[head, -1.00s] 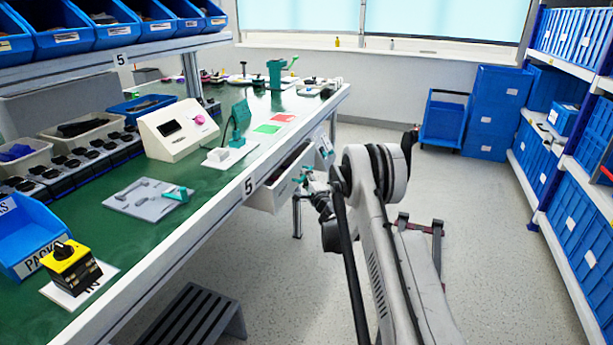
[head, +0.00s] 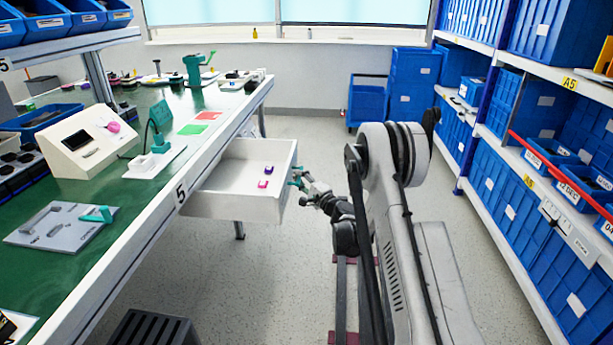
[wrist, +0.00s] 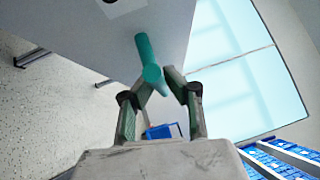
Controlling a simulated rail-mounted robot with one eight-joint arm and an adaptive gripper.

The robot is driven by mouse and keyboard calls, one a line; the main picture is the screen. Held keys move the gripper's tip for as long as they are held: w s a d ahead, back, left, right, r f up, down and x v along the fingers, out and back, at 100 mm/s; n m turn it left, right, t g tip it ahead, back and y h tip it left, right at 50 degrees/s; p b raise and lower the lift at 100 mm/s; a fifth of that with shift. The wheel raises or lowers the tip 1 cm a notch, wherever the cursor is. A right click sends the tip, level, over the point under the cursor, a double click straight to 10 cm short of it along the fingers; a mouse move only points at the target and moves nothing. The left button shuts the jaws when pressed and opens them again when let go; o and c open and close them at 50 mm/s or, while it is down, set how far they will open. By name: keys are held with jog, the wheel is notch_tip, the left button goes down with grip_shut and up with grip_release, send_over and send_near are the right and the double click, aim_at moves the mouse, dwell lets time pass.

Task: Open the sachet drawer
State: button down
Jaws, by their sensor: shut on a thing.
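The white drawer (head: 240,207) stands pulled well out from under the green-topped bench, and its inside is visible. Small blue-and-white and pink-and-white items (head: 265,178) lie on its floor. A teal handle (wrist: 147,50) sticks out of the drawer's front panel (wrist: 100,30) in the wrist view. My gripper (head: 297,178) is at the drawer front in the head view. In the wrist view my gripper's fingertips (wrist: 160,78) are closed around the handle's end. The fingers partly cover that end.
The green bench (head: 80,245) runs along the left, with a white console (head: 82,142) and a grey plate (head: 60,225) on it. Shelves with blue bins (head: 500,180) stand on the right. A dark slatted stool (head: 150,330) is below the bench. Floor is clear ahead.

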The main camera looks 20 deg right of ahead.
jog(key=shift+s+d, duration=0.2)
jog(key=shift+d, duration=0.2)
jog(key=c, duration=1.7)
grip_release()
jog(key=shift+c, duration=0.2)
jog(key=shift+s, duration=0.1)
jog(key=v, duration=1.1)
jog(key=shift+s, duration=0.4)
jog(key=shift+d, duration=0.1)
